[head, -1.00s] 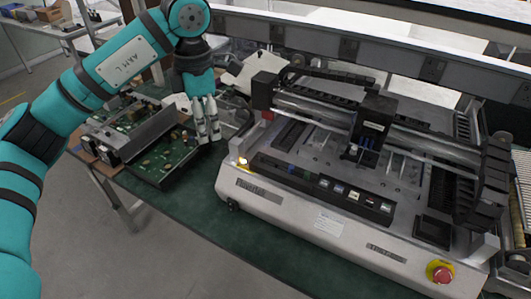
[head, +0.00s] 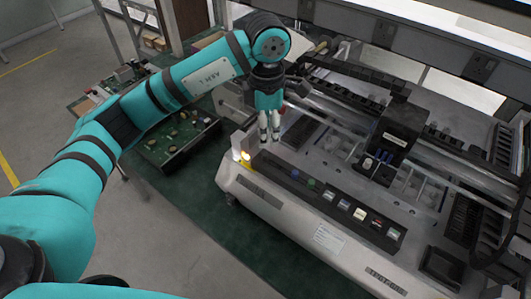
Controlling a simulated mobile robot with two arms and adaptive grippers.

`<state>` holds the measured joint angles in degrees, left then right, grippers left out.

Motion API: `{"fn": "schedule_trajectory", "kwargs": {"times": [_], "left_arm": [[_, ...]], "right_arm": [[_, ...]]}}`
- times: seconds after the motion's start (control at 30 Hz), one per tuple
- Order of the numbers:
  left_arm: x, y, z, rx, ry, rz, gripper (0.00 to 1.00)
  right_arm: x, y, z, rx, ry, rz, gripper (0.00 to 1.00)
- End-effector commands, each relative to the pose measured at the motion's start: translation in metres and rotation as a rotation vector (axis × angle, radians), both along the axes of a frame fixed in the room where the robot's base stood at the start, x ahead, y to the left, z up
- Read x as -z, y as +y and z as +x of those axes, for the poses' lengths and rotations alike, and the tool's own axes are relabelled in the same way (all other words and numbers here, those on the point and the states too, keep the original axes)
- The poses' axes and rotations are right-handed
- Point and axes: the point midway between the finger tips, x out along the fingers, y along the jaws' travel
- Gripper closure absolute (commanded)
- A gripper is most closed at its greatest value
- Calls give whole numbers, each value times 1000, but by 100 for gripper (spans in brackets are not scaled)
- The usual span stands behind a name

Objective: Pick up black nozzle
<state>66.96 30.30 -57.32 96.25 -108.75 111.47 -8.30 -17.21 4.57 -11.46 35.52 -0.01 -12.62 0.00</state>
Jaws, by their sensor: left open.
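My left gripper (head: 269,138) points down with its two pale fingers slightly apart and nothing visible between them. It is over the left end of the grey placement machine (head: 245,190), near a lit yellow lamp (head: 243,156). I cannot single out a black nozzle with certainty. The machine's black head (head: 398,133) hangs from the gantry right of my gripper, with small blue and white parts at its lower end. My right gripper is not in view.
A tray with green circuit boards (head: 178,138) lies left of the machine on the green bench top (head: 205,195). A row of coloured buttons (head: 328,196) runs along the machine's front. The gantry rail (head: 340,105) crosses behind my gripper.

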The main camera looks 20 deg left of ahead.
Motion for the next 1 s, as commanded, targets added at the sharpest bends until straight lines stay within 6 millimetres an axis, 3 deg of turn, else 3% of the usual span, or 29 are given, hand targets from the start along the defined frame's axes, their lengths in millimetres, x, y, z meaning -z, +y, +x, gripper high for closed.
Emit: {"fn": "schedule_trajectory", "kwargs": {"times": [0.13, 0.37, 0.63, 0.97, 1.0], "left_arm": [[21, 0, 0, 0, 2, 0, 56], [36, 2, -1, -1, 2, 1, 56], [75, 5, -2, 0, 3, 0, 56], [84, 4, -1, 0, -1, 0, 56], [84, 4, -1, 0, -1, 0, 61]], "right_arm": [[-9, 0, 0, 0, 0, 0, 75], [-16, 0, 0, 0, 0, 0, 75], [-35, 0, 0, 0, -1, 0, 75], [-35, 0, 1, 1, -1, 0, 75], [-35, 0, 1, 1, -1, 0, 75]]}}
